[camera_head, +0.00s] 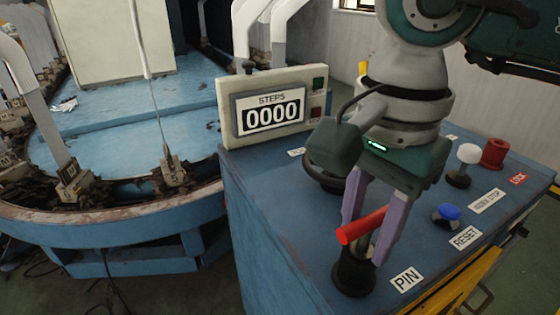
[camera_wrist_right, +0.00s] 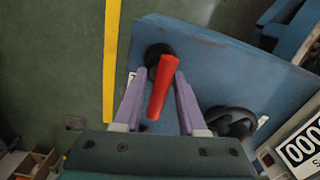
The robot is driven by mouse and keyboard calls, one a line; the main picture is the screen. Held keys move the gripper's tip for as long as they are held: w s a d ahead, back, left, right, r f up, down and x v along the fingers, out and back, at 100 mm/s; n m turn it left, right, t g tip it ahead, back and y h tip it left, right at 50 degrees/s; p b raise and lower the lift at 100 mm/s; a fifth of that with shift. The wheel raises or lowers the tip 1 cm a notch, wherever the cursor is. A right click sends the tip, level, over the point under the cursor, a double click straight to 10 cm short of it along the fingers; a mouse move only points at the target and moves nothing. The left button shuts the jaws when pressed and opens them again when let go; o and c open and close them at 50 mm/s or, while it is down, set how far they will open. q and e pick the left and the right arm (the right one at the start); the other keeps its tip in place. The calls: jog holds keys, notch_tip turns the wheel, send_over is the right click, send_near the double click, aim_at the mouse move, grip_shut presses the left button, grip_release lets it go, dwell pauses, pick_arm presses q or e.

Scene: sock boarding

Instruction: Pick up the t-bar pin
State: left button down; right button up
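The red t-bar pin (camera_head: 362,226) stands in a black round holder (camera_head: 353,272) beside the PIN label on the blue console. Its red crossbar is tilted in the head view. My right gripper (camera_head: 372,238) reaches down over it, with its purple fingers spread on either side of the pin. In the right wrist view the red bar (camera_wrist_right: 160,88) lies between the two fingers (camera_wrist_right: 158,85), with gaps beside it. Whether a fingertip touches the pin is unclear. My left gripper is not in view.
The blue console top (camera_head: 300,215) carries a STEPS counter (camera_head: 272,115) reading 0000, a blue RESET button (camera_head: 447,214), a white-knobbed lever (camera_head: 468,154) and a red LOCK cylinder (camera_head: 494,152). A dark ring-shaped part shows in the wrist view (camera_wrist_right: 232,120). A round blue machine (camera_head: 120,235) stands left.

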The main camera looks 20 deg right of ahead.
grip_shut()
jog(key=shift+r, duration=0.1)
dwell(0.4)
notch_tip(320, 180, up, 27)
jog(key=p, duration=0.9)
dwell(0.5)
